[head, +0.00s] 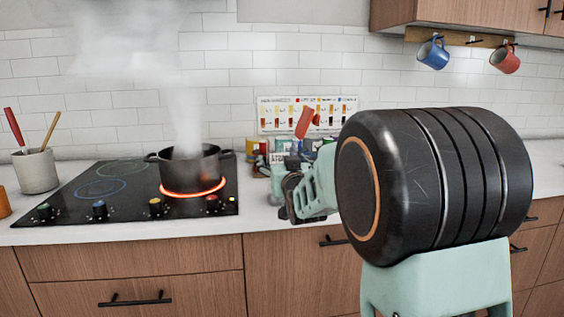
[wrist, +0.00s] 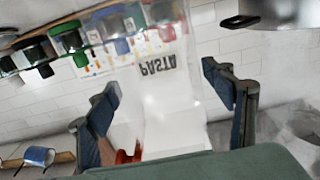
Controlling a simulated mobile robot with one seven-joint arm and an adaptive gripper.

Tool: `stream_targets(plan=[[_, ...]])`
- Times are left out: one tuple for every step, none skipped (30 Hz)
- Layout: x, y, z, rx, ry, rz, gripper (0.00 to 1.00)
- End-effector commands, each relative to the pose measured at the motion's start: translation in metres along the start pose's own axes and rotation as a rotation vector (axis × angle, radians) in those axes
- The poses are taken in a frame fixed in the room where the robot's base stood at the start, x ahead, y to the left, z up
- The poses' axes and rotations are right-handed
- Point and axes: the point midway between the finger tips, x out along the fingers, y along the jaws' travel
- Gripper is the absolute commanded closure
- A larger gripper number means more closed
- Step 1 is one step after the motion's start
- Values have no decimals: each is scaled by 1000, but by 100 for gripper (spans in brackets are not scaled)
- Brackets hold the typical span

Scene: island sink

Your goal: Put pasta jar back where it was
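The pasta jar (wrist: 170,105) shows upside down in the wrist view, pale and see-through, with a dark PASTA label. It lies in line with the space between the fingers of my gripper (wrist: 160,80). The fingers are spread wide, with visible gaps beside the jar, and do not appear closed on it. In the head view my gripper (head: 290,195) is over the counter right of the stove, mostly hidden by my arm. I cannot clearly make out the pasta jar there.
A steaming dark pot (head: 190,170) sits on a glowing burner of the black cooktop (head: 115,205), left of my gripper. Several jars with coloured lids (wrist: 70,40) stand behind the pasta jar. A utensil crock (head: 37,171) is at far left. Mugs (head: 433,53) hang on the wall.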

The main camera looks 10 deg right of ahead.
Motion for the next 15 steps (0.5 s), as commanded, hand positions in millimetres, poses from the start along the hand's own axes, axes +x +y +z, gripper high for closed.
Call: stream_targets(plan=[[0, 0, 0, 0, 0, 0, 25], [0, 0, 0, 0, 0, 0, 25], [0, 0, 0, 0, 0, 0, 25], [0, 0, 0, 0, 0, 0, 25], [0, 0, 0, 0, 0, 0, 25], [0, 0, 0, 0, 0, 0, 25], [0, 0, -1, 0, 0, 0, 25], [0, 0, -2, 0, 0, 0, 25], [0, 0, -3, 0, 0, 0, 25], [-1, 0, -3, 0, 0, 0, 25], [-4, 0, -3, 0, 0, 0, 25], [-9, 0, -4, 1, 1, 0, 25], [-13, 0, -3, 1, 1, 0, 25], [-18, 0, -4, 1, 2, 0, 25], [-25, 0, -4, 2, 2, 0, 25]])
